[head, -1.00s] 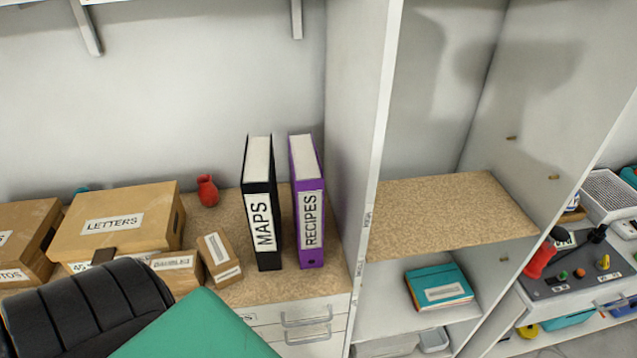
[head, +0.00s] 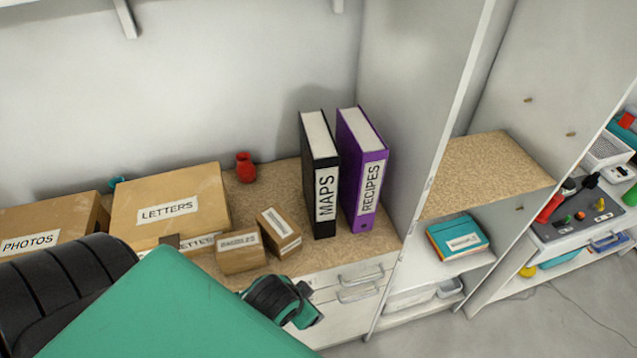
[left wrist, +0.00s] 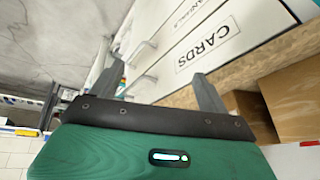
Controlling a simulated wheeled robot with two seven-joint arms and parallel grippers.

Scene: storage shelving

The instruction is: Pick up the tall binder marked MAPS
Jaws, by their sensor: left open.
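The tall black binder marked MAPS (head: 324,193) stands upright on the cork-topped counter (head: 218,277). Its white label faces forward. The purple binder marked RECIPES (head: 367,190) stands close on its right. My left arm comes in from the lower left, with its dark and green end below the counter's front edge, in front of the drawers and lower than the binder. In the left wrist view my left gripper (left wrist: 160,84) has its two fingers apart with nothing between them, facing the white drawers. The MAPS binder does not show in that view. My right gripper is not in view.
Cardboard boxes marked LETTERS (head: 168,209) and PHOTOS (head: 30,243), smaller boxes (head: 279,232) and a red vase (head: 245,167) stand left of the binders. A white upright panel (head: 415,110) rises on their right. A drawer labelled CARDS (left wrist: 205,50) shows in the wrist view.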

